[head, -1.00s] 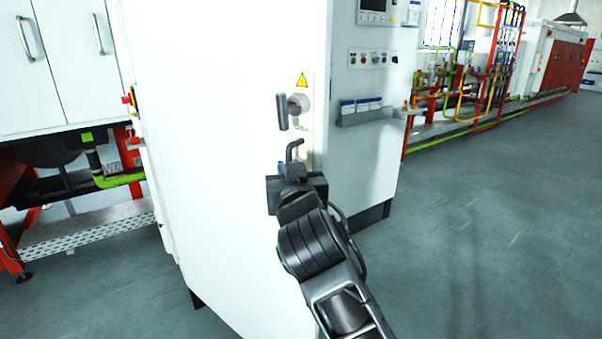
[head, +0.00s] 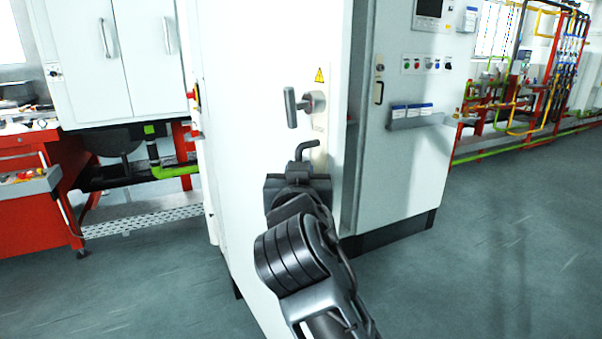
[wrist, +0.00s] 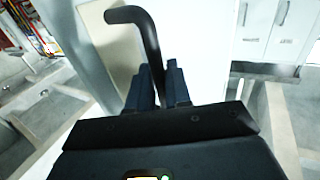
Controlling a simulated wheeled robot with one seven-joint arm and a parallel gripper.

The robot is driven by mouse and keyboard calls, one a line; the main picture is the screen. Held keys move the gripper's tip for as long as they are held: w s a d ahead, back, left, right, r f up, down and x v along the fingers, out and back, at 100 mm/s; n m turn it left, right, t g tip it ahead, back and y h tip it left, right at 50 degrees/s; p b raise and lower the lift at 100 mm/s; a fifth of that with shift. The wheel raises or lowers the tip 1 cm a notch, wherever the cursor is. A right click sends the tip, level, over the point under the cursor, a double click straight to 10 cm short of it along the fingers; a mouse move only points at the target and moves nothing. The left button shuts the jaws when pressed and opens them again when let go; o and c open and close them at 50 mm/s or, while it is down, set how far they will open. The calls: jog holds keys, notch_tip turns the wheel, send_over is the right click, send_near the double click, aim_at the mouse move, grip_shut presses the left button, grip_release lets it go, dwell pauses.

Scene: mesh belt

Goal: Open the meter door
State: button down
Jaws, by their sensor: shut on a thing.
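In the wrist view the handle's bent upper end (wrist: 128,14) rises past the two dark blue fingers of my gripper (wrist: 161,80), which are shut on the handle. The handle's lower part is hidden behind the fingers and the gripper body.
The control panel cabinet (head: 415,150), with buttons and a small shelf, stands right of the door. A red bench (head: 28,195) and white wall cupboards (head: 115,60) are at left. Red and yellow pipework (head: 520,90) is at back right. The grey floor (head: 510,240) at right is clear.

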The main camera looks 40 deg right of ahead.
jog(key=shift+w, duration=0.1)
jog(key=c, duration=1.3)
grip_release()
jog(key=shift+f, duration=0.1)
jog(key=shift+b+v, duration=0.75)
jog(key=shift+v, duration=3.15)
jog(key=s+a+f+n+t+y, duration=0.1)
jog(key=s+a+f+n+y, duration=0.1)
jog(key=s+f+n+y, duration=0.3)
jog(key=s+a+f+n+y, duration=0.1)
jog(key=s+a+f, duration=0.2)
jog(key=f, duration=0.5)
jog(key=s+a+f+n+t+y, duration=0.1)
jog(key=s+a+f+n+y, duration=0.1)
jog(key=s+f+y, duration=0.3)
jog(key=shift+n+g+y, duration=0.3)
jog(key=shift+y, duration=0.2)
jog(key=s, duration=0.7)
jog(key=s+f, duration=0.1)
jog(key=s, duration=1.2)
jog(key=shift+s+a+f, duration=0.35)
jog(key=shift+a, duration=0.05)
